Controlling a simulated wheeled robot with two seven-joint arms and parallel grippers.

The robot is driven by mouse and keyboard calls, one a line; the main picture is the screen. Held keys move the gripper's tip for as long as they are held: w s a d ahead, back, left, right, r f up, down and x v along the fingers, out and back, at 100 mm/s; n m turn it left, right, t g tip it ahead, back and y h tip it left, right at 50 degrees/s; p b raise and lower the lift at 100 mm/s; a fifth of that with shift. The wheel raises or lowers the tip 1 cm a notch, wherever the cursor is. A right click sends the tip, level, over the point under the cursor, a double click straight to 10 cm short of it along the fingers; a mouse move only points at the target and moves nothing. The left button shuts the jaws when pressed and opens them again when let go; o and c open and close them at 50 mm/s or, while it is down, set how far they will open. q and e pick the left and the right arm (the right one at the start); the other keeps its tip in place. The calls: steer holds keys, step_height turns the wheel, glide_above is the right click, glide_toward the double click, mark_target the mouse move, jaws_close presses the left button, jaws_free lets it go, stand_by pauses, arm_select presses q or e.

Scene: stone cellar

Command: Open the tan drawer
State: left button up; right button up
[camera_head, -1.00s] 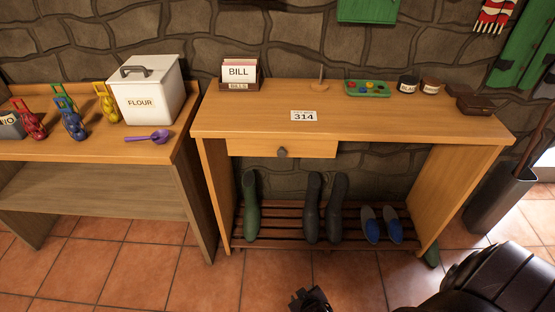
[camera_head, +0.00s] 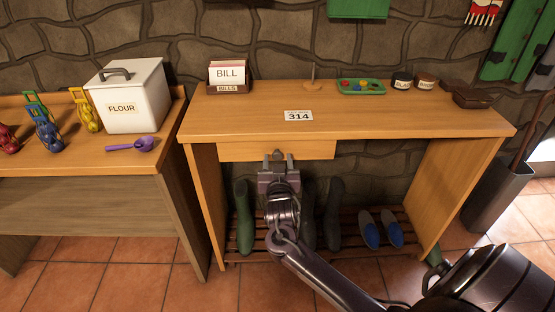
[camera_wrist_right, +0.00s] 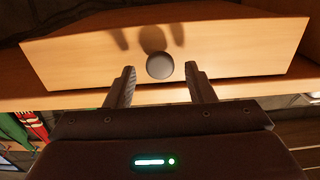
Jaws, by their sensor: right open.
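The tan drawer (camera_head: 240,151) sits under the top of the wooden console table (camera_head: 400,121) and looks closed. Its round grey knob (camera_head: 277,155) is at the middle of its front. My right gripper (camera_head: 277,158) is open just in front of the knob, its two fingers pointing at the drawer front. In the right wrist view the drawer front (camera_wrist_right: 90,62) fills the upper part, and the knob (camera_wrist_right: 160,66) shows centred between and just beyond the open fingertips of the gripper (camera_wrist_right: 160,75). The fingers cast shadows on the front. My left gripper is out of view.
On the tabletop are a bill box (camera_head: 227,77), a 314 card (camera_head: 298,116), a green tray (camera_head: 361,87), jars and a brown case (camera_head: 473,96). Boots and shoes stand on the slatted rack (camera_head: 350,226) below. A side table (camera_head: 95,165) stands at left.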

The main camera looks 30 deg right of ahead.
steer(key=shift+w+d, duration=0.35)
steer(key=shift+w, duration=0.25)
jaws_close()
steer(key=shift+s+a+f, duration=0.1)
steer(key=shift+s, duration=0.05)
